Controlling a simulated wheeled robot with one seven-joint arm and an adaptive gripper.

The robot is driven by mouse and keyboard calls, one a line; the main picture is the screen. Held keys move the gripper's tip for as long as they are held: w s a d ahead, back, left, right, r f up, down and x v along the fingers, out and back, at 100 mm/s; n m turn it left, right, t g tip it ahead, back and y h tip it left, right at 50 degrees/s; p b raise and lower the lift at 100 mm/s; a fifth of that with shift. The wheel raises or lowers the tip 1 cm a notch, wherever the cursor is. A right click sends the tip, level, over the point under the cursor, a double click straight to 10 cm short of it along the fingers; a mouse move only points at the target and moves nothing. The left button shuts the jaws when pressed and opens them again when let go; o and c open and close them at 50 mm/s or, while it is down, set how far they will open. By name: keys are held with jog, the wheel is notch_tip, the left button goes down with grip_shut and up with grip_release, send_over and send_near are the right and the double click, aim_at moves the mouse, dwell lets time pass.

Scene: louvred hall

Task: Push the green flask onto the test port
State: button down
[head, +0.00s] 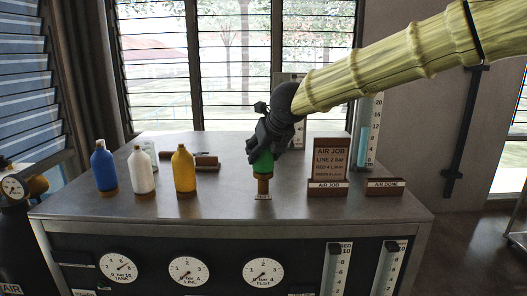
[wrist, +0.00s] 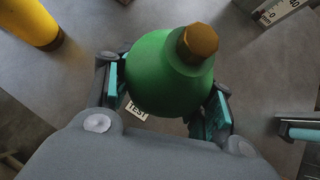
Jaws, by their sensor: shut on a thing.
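The green flask (head: 263,162) is between the fingers of my gripper (head: 264,150), which is shut on it. In the wrist view the green flask (wrist: 165,75) has a brass hex cap, with a teal-padded finger of my gripper (wrist: 165,95) on each side. The brown test port (head: 263,186) stands on the bench directly below the flask in the head view. A small TEST label (wrist: 137,111) shows beside the flask in the wrist view. The flask's lower end meets the port's top in the head view; I cannot tell whether it is seated.
Blue (head: 104,168), white (head: 141,170) and yellow (head: 184,170) flasks stand left on the bench (head: 225,205). An AIR JOB sign (head: 331,160) and an AIR DONE block (head: 385,187) stand right. A TEST gauge (head: 263,272) is on the bench front.

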jog(key=shift+f, duration=0.25)
jog(key=shift+c, duration=2.4)
grip_release()
jog(key=shift+r, duration=0.15)
jog(key=shift+s+d+r+p, duration=0.15)
jog(key=shift+s+r+p, duration=0.25)
jog(key=shift+r+p, duration=0.5)
jog(key=shift+s+d+r+p, duration=0.2)
jog(key=shift+s+r+p, duration=0.35)
jog(key=shift+r, duration=0.7)
jog(key=shift+s+d+r+p, duration=0.15)
jog(key=shift+s+r+p, duration=0.15)
jog(key=shift+r+p, duration=0.65)
jog(key=v, duration=1.2)
